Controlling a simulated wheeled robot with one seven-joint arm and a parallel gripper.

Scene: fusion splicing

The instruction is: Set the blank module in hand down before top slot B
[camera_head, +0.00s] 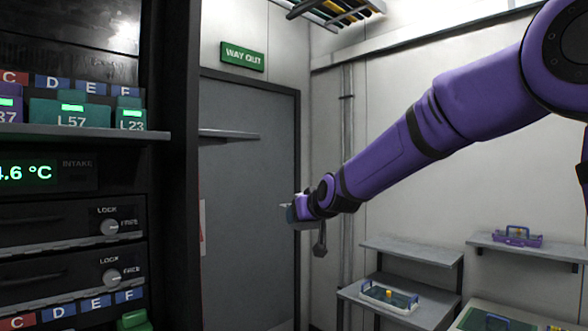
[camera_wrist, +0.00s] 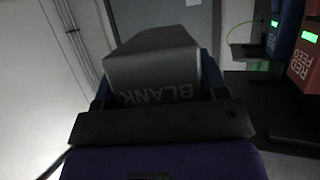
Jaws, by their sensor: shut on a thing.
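The blank module (camera_wrist: 155,62) is a grey block marked BLANK, upside down in the wrist view, and it fills the middle of that picture. My gripper (camera_wrist: 158,100) is shut on it, with a finger on either side. In the head view my gripper (camera_head: 292,213) is held out in the air in front of the grey door, to the right of the dark rack. The top slot labels C (camera_head: 14,77), D (camera_head: 52,82), E (camera_head: 90,87) and F (camera_head: 129,91) show at the left. Slot B is out of view in the head picture.
A grey shelf lip (camera_head: 90,132) runs before modules L57 (camera_head: 70,114) and L23 (camera_head: 130,119). A small shelf (camera_head: 228,135) juts out near the door. The wrist view shows a blue module (camera_wrist: 285,25) and an orange RED FEED module (camera_wrist: 306,62) at right.

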